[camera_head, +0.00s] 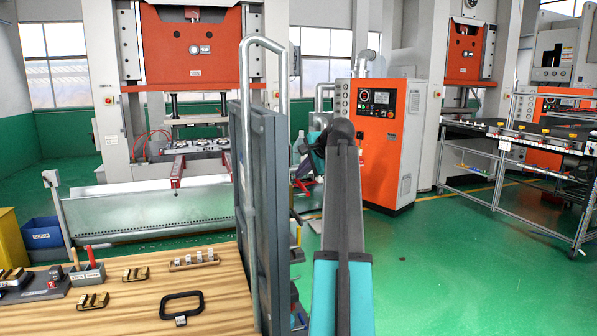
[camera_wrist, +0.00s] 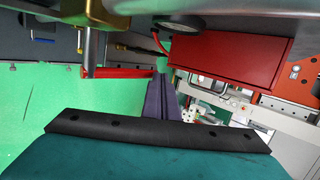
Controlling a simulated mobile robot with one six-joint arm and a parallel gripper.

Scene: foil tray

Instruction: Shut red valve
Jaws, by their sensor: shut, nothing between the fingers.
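The red valve handle (camera_wrist: 118,72) shows in the wrist view as a red bar reaching right from a grey metal pipe (camera_wrist: 91,50). A brass-coloured fitting (camera_wrist: 108,12) sits above it. My gripper (camera_wrist: 161,82) is shut and empty, its dark purple fingers together. Its fingertips appear close to the free right end of the red bar; I cannot tell whether they touch it. In the head view I cannot make out the valve; my arm and a grey panel cover much of that area.
A red box (camera_wrist: 238,58) lies right of the fingers in the wrist view. In the head view, a tall grey panel (camera_head: 262,190) stands beside my arm. A wooden bench (camera_head: 120,300) with small parts is at left. Green floor (camera_head: 420,270) is open at right.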

